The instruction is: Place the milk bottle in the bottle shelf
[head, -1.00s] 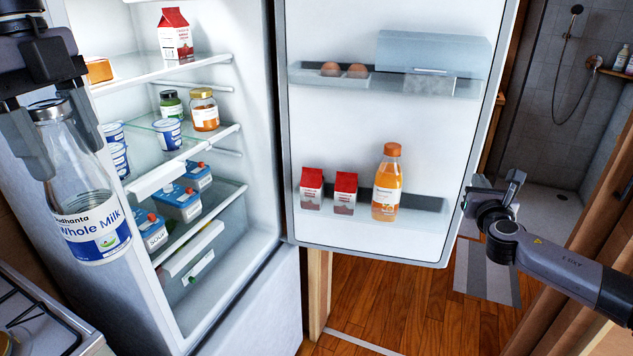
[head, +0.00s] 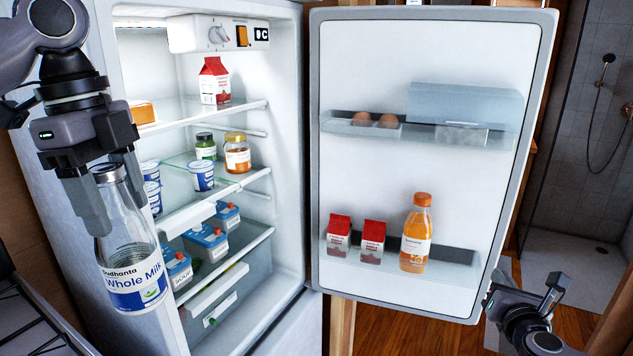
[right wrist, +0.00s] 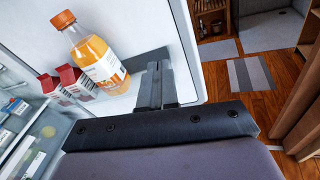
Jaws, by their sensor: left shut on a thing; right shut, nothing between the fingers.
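The milk bottle (head: 131,262) is clear glass with a blue and white "Whole Milk" label and a metallic cap. My left gripper (head: 108,190) is shut on its neck and holds it nearly upright in front of the fridge's left side in the head view. The bottle shelf (head: 455,262) is the lower rack on the inside of the open fridge door. An orange juice bottle (head: 416,235) and two small red cartons (head: 355,240) stand in it. My right gripper (head: 553,292) is shut and empty at the door's lower outer edge; whether it touches is unclear.
The open fridge door (head: 400,60) has an upper rack (head: 345,127) with eggs and a bluish box. Fridge shelves (head: 245,108) hold a carton, jars, cups and blue tubs. A stove (head: 30,310) is at lower left. The door shelf has room right of the juice bottle.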

